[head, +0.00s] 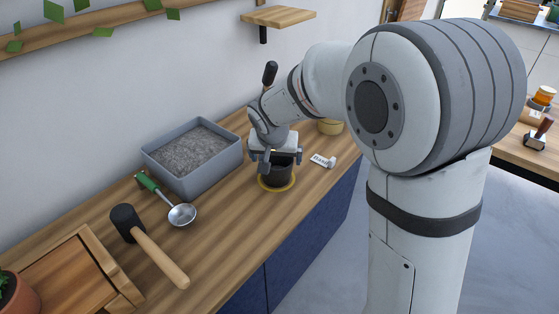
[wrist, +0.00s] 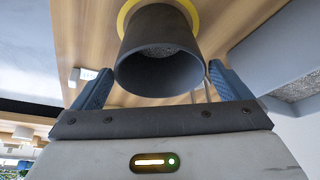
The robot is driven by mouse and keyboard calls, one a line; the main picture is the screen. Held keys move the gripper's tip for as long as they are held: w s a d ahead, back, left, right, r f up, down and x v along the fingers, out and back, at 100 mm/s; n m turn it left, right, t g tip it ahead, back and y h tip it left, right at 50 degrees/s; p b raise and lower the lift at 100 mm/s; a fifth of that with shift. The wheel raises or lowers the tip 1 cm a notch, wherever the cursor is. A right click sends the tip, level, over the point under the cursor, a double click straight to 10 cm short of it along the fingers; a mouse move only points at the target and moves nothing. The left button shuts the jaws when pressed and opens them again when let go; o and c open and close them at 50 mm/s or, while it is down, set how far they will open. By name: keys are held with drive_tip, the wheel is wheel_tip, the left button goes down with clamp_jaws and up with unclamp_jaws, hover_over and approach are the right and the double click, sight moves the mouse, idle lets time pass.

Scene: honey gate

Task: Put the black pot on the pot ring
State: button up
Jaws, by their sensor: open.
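The black pot (head: 279,174) stands upright on the yellow pot ring (head: 277,186) on the wooden counter in the head view. In the wrist view the black pot (wrist: 160,58) shows its open mouth, with the yellow ring (wrist: 123,18) around its base. My gripper (head: 276,158) is just above the pot. In the wrist view the fingers of my gripper (wrist: 160,88) are apart, one on each side of the pot's rim, and a gap shows beside the pot. Part of the pot is hidden behind my gripper in the head view.
A grey tray of grey granules (head: 180,184) stands left of the pot. A scoop (head: 181,214) and a mallet (head: 150,246) lie nearer the front left. A small white label (head: 322,161) is right of the pot, near the counter edge.

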drive_tip(key=s, duration=0.4)
drive_tip(key=s+b, duration=0.1)
drive_tip(key=s, duration=0.3)
drive_tip(key=s+a, duration=0.1)
drive_tip(key=s, duration=0.2)
drive_tip(key=shift+s+a, duration=0.1)
drive_tip(key=shift+s, duration=0.3)
drive_tip(key=s+d+r+g, duration=0.1)
drive_tip(key=s+d, duration=0.5)
drive_tip(key=d, duration=0.3)
drive_tip(key=s+d+r+n+g, duration=0.1)
drive_tip(key=s+d, duration=0.5)
drive_tip(key=d, duration=0.3)
drive_tip(key=shift+s+d+g+y, duration=0.2)
drive_tip(key=shift+s+g+y, duration=0.1)
drive_tip(key=shift+s+g, duration=0.1)
drive_tip(key=shift+r, duration=0.1)
